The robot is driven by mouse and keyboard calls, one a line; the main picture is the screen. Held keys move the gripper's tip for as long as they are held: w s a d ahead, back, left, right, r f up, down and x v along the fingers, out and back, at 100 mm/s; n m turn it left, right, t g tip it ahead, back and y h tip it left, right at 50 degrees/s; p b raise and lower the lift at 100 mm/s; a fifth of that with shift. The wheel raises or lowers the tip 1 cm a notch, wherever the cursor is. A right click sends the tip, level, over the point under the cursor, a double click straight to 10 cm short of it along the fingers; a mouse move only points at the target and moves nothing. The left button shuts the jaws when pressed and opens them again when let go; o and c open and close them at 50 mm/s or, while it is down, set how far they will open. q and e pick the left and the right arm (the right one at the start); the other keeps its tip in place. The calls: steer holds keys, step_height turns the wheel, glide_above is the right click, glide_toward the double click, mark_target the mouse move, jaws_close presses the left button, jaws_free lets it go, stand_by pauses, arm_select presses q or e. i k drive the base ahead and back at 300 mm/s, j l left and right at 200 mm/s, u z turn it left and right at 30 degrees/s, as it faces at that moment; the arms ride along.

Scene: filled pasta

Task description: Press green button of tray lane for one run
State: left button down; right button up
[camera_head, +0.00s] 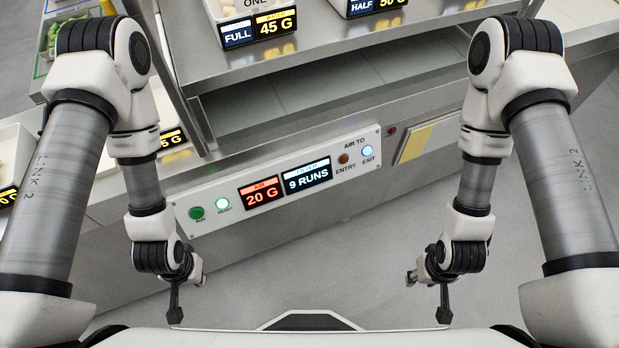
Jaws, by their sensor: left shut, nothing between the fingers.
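A white control panel (275,218) is on the front of the metal counter. At its left end are a round green button (196,213) labelled RUN and a pale lit green lamp (222,203) labelled READY. A red display (260,192) reads AIR 20 G and a dark display (307,177) reads 9 RUNS. My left gripper (175,314) is shut and empty, pointing down, below and left of the green button and apart from it in the picture. My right gripper (443,313) hangs on the right, away from the panel; its finger opening is not clear.
At the panel's right end are a dull red ENTRY lamp (344,158) and a lit bluish EXIT lamp (367,151). A metal shelf (330,62) carries bins with 45 G and 50 G signs. A yellow-and-white plate (416,143) is right of the panel. Grey floor lies between my arms.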

mark_target(196, 214)
steer(key=k+l+u, duration=0.1)
steer(key=l+u, duration=0.15)
steer(key=u, duration=0.15)
steer(key=k+l+u, duration=0.1)
steer(key=l+u, duration=0.15)
steer(key=u, duration=0.2)
